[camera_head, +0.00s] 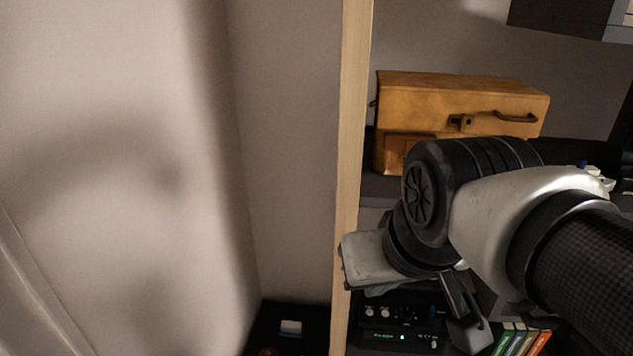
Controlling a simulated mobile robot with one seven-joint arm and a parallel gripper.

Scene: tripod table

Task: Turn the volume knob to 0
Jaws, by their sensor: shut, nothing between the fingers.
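A black audio unit (378,326) with small knobs and a lit green display sits on a lower shelf. Two pale knobs (377,312) are at its upper left and a blue one (434,312) is at its upper right. I cannot tell which knob is the volume knob, nor read its setting. My gripper (468,331) is shut and empty, pointing down in front of the unit's right end. It hides part of that end, and my wrist hides the area above. I cannot tell whether the fingers touch the unit.
A wooden upright (352,120) stands just left of the unit. A yellow-brown case (450,95) sits on the shelf above. Several coloured books (520,340) stand right of my gripper. A dark surface with a small white-and-blue item (291,327) is at lower left.

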